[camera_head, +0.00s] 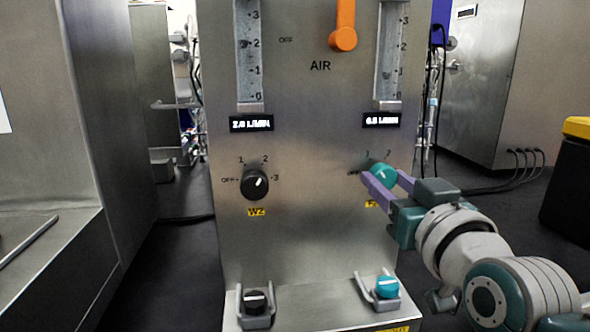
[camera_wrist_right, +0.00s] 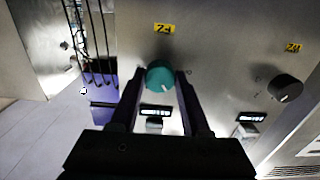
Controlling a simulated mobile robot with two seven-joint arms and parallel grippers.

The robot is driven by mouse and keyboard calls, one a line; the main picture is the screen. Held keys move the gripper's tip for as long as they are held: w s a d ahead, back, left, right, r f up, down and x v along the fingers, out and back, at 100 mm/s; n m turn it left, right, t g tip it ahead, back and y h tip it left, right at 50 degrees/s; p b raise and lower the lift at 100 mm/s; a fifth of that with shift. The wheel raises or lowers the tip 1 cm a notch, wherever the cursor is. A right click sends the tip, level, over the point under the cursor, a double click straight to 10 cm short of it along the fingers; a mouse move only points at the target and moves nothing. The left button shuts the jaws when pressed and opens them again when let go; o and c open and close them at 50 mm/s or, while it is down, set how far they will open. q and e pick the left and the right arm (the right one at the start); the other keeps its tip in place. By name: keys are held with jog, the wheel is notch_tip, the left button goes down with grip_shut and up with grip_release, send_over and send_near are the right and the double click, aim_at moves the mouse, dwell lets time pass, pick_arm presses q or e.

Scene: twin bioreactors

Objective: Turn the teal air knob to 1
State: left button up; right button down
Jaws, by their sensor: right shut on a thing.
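The teal air knob (camera_head: 383,174) is on the right side of the steel panel, under the right flow tube. The labels 1 and 2 show above it; the rest of its dial is partly hidden by my fingers. My right gripper (camera_head: 387,184) is shut on the knob, with one purple finger on each side. In the right wrist view the teal knob (camera_wrist_right: 160,76) sits between the two fingertips (camera_wrist_right: 160,80), and a short white pointer mark shows on its face. Its exact setting is hard to read. My left gripper is not in view.
A black knob (camera_head: 254,184) is at left on the panel, pointing up and right between 2 and 3. An orange handle (camera_head: 343,38) hangs above AIR. Small displays (camera_head: 381,121) sit below the tubes.

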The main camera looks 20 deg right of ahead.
jog(key=shift+m, duration=0.4)
jog(key=shift+c, duration=1.9)
grip_release()
jog(key=shift+s, duration=0.1)
jog(key=v, duration=0.9)
jog(key=shift+s, duration=0.4)
jog(key=shift+a, duration=0.1)
